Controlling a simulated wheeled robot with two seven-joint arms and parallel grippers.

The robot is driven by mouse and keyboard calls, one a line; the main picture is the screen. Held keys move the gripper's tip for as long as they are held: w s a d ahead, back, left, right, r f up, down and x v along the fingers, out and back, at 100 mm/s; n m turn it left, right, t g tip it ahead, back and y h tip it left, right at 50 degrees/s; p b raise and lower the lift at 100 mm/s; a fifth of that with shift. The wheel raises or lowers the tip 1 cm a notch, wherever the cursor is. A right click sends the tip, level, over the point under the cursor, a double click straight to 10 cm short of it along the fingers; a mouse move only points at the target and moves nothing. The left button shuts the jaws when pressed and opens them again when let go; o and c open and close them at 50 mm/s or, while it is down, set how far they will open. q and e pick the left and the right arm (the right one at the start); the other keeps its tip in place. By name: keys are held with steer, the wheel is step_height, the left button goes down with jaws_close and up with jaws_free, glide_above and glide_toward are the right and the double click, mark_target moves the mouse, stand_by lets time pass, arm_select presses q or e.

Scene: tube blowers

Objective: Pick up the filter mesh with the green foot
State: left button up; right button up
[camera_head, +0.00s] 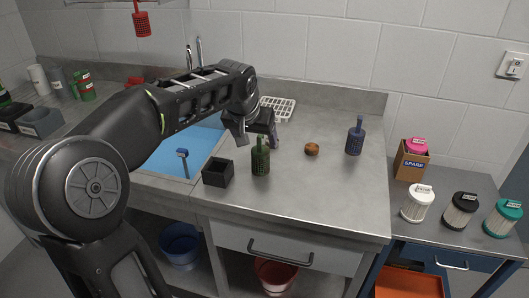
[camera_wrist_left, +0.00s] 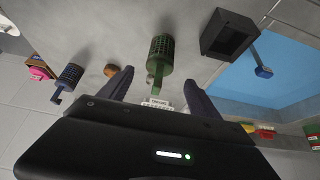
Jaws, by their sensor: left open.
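The green filter mesh (camera_head: 261,160), a dark green slotted cylinder with a narrow stem, stands upright on the steel counter. It also shows in the left wrist view (camera_wrist_left: 161,48), with its hooked stem toward my jaws. My left gripper (camera_head: 256,138) is open and empty, just behind and above the green mesh in the head view. In the left wrist view its two fingers (camera_wrist_left: 158,76) lie either side of the stem's line, apart from the mesh. A similar blue mesh (camera_head: 355,140) stands to the right. My right gripper is not in view.
A small black open box (camera_head: 218,172) stands just left of the green mesh, beside the blue sink (camera_head: 180,152). A brown round thing (camera_head: 312,149) lies between the meshes. A white rack (camera_head: 277,108) is behind. The counter's front right is clear.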

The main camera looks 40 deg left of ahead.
mark_target(259, 145)
arm_select(q)
steer(key=shift+s+r, duration=0.1)
steer(key=shift+s, duration=0.1)
steer(key=shift+x, duration=1.4)
steer(key=shift+d, duration=0.1)
steer(key=shift+p+x, duration=0.55)
steer(key=shift+x, duration=2.05)
steer(key=shift+w, duration=0.15)
steer(key=c, duration=1.4)
steer(key=shift+r, duration=0.2)
step_height(259, 145, up, 10)
steer(key=shift+f, duration=0.1)
